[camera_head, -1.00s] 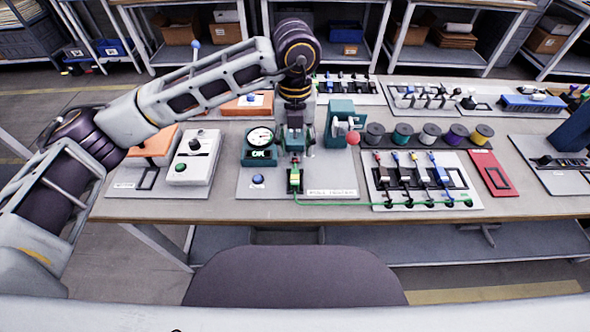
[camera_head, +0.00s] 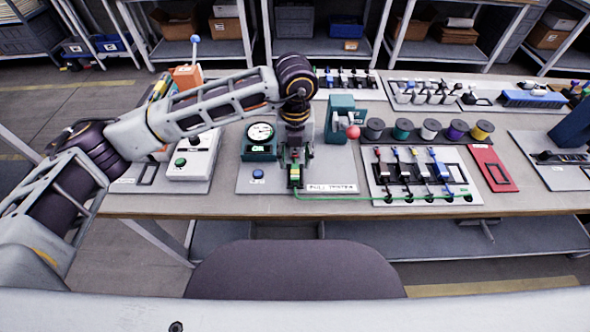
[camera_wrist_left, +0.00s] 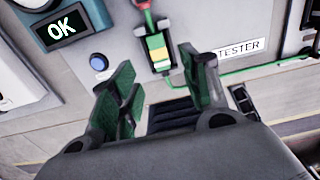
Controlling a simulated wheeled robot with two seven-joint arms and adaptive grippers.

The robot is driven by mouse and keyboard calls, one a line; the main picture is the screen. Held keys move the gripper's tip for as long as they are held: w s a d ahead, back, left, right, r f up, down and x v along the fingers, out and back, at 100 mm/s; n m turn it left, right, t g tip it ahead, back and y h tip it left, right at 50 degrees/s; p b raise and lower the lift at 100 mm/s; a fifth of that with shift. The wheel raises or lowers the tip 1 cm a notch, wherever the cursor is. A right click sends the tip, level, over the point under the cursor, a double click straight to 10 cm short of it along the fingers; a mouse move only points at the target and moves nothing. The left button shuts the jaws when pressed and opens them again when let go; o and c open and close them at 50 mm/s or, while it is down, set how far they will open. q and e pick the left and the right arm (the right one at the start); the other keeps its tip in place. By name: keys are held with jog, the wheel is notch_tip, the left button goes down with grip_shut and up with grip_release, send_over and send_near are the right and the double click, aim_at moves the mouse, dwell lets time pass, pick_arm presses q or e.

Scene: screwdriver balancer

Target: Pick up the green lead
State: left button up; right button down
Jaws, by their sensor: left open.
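The green lead (camera_head: 385,197) runs along the front of the pull tester's plate to the lead board (camera_head: 425,200) on the right. Its left end is a yellow-green connector (camera_head: 295,177) in the tester's clamp; the connector also shows in the left wrist view (camera_wrist_left: 157,48), with the green wire (camera_wrist_left: 270,65) to its right. My left gripper (camera_head: 295,158) is just behind and above the connector. In the left wrist view its green-padded fingers (camera_wrist_left: 160,70) are spread and empty, one on either side of the connector's line. My right gripper is not in view.
The tester's gauge box (camera_head: 260,143) reads OK, left of my left gripper. A teal device with a red ball (camera_head: 352,131) stands close on the right. A blue button (camera_head: 257,174) sits at front left. Several spools (camera_head: 430,128) stand further right.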

aim_at(295, 170)
pick_arm(q)
jog(key=shift+f, duration=0.85)
jog(key=shift+f, duration=0.15)
jog(key=shift+w+f, duration=0.2)
jog(key=shift+f, duration=1.05)
jog(key=shift+w+f, duration=0.2)
jog(key=shift+f, duration=1)
grip_shut()
